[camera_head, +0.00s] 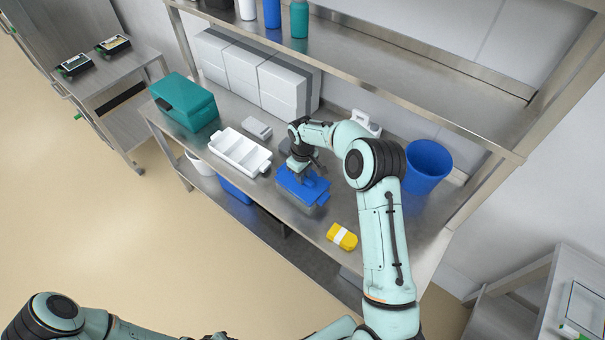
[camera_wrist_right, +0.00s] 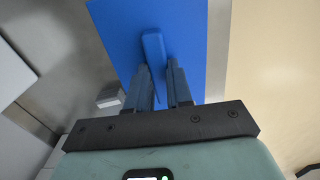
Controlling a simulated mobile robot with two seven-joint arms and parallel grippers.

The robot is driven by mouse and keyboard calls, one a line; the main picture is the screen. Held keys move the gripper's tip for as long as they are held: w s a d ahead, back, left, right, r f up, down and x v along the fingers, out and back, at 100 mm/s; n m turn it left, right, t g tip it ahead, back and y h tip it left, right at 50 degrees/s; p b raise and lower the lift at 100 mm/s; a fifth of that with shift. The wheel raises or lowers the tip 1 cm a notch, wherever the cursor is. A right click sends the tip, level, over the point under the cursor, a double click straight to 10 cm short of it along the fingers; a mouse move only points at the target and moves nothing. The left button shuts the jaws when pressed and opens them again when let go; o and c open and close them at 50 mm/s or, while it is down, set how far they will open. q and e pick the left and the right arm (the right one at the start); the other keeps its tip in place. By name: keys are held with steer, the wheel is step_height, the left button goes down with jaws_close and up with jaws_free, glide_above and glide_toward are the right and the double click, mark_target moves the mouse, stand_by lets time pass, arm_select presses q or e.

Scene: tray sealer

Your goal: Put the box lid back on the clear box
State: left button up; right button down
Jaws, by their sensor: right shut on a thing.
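The blue box lid (camera_head: 293,190) is a flat plate over the steel bench in the head view. In the right wrist view the lid (camera_wrist_right: 115,35) fills the upper middle, with a raised blue handle (camera_wrist_right: 153,46) on it. My right gripper (camera_head: 301,178) is above the lid and shut on that handle; its fingers also show in the wrist view (camera_wrist_right: 160,80). A small blue piece sticks out at the lid's right corner. My left gripper is out of view.
A white divided tray (camera_head: 264,169) and teal case (camera_head: 184,123) stand left of the lid. A small grey box (camera_head: 257,127) lies behind. A yellow pack (camera_head: 342,237) lies in front right, a blue bin (camera_head: 427,166) behind right. A shelf (camera_head: 400,70) hangs above.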

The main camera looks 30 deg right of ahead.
steer(key=c, duration=0.9)
jaws_free()
steer(key=shift+c, duration=0.2)
steer(key=c, duration=0.3)
steer(key=shift+r, duration=0.1)
